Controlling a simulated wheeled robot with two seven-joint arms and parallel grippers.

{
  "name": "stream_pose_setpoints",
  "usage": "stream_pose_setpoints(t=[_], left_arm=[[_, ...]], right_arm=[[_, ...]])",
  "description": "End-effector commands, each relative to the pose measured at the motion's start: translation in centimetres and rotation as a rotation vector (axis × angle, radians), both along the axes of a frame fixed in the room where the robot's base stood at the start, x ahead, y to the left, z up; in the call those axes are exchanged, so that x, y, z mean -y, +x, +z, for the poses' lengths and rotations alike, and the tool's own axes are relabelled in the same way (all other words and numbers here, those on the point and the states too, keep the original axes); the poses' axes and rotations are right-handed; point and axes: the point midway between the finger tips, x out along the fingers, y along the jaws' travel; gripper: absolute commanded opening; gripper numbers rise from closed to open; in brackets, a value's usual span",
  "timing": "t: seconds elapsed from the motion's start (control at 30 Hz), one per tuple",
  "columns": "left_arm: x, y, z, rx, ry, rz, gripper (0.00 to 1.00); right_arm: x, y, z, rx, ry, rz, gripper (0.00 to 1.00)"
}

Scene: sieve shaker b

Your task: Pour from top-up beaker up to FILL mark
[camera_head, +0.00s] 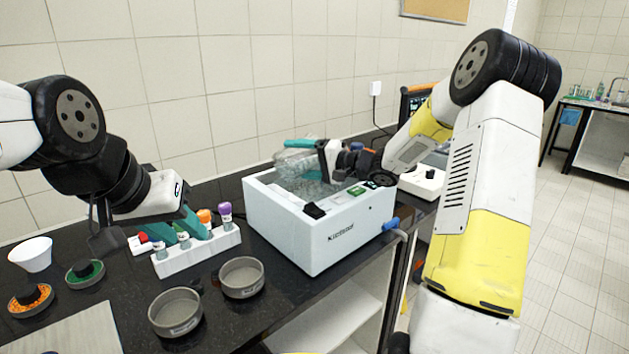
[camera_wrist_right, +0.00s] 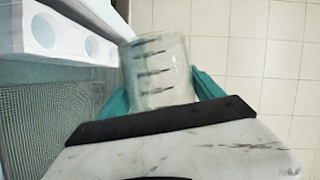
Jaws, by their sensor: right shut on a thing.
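The clear top-up beaker (camera_head: 296,162) is held over the open white water bath (camera_head: 318,242). It looks tipped well over towards the bath's inside. In the right wrist view the beaker (camera_wrist_right: 158,72) shows dark graduation lines between teal fingers. My right gripper (camera_head: 302,150) is shut on it. The bath's inside looks clear and glassy; I cannot tell the liquid level, and I cannot make out a FILL mark. My left gripper (camera_head: 174,226) is at the tube rack on the left, its teal fingers apart, with nothing clearly held.
A white rack (camera_head: 198,252) holds tubes with coloured caps. Two grey sieves (camera_head: 242,277) stand in front of it. A white bowl (camera_head: 31,254) and orange and green round dishes (camera_head: 85,273) are at the far left. A blue-ended tap (camera_head: 391,224) sticks out from the bath's right side.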

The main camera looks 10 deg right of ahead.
Motion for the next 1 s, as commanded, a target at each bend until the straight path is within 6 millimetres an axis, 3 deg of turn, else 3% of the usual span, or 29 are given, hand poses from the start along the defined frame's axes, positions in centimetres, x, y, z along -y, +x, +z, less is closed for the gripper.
stream_pose_setpoints(t=[1.0], left_arm=[[0.0,0.0,0.0,0.0,0.0,0.0,0.36]], right_arm=[[0.43,0.31,-0.07,-0.026,0.04,-0.001,0.03]])
